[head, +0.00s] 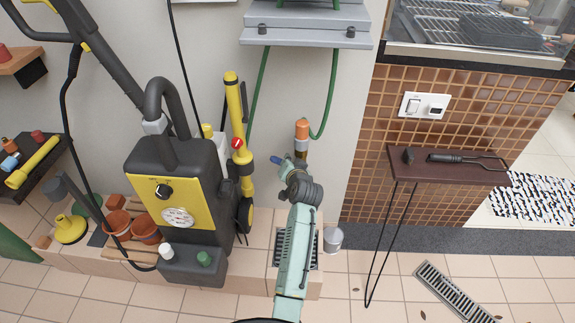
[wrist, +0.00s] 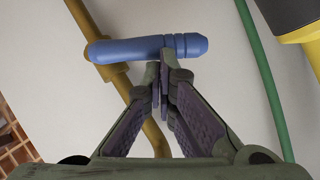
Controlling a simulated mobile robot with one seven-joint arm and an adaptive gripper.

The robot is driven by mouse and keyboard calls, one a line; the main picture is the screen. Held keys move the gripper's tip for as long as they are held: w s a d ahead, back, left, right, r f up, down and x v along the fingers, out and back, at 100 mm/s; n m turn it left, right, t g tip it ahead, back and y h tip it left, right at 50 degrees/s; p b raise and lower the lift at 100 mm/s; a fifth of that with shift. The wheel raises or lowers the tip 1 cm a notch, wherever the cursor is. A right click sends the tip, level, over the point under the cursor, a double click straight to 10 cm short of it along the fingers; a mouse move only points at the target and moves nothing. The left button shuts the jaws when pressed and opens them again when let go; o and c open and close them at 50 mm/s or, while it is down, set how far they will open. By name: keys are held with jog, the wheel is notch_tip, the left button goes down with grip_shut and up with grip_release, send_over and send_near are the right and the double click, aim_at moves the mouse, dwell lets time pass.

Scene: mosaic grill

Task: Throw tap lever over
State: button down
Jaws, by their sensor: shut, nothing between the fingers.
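The tap lever (wrist: 140,49) is a blue rounded handle lying nearly level across the upper part of the wrist view. It also shows small in the head view (head: 277,160), left of the tap's pipe. Its left part crosses a brass-coloured pipe (wrist: 113,73) with a collar. My gripper (wrist: 165,66) is shut and empty. Its fingertips overlap the lever's lower edge, right of its middle; I cannot tell whether they touch it. In the head view my gripper (head: 289,167) is beside the tap, and my wrist partly hides the tap's lower part.
An orange hose connector (head: 302,129) sits above the tap, with a green hose (head: 333,95) rising from it. A black and yellow cleaning machine (head: 180,185) stands to the left. A dark shelf (head: 450,172) is on the tiled wall to the right. A metal bucket (head: 333,239) stands below.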

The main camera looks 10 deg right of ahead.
jog(key=shift+w+a+f, duration=0.15)
jog(key=shift+a+f, duration=0.15)
jog(key=shift+a, duration=0.05)
jog(key=shift+w+a+f, duration=0.15)
jog(key=shift+a+f, duration=0.3)
jog(key=shift+f, duration=0.1)
dwell(1.2)
dwell(0.4)
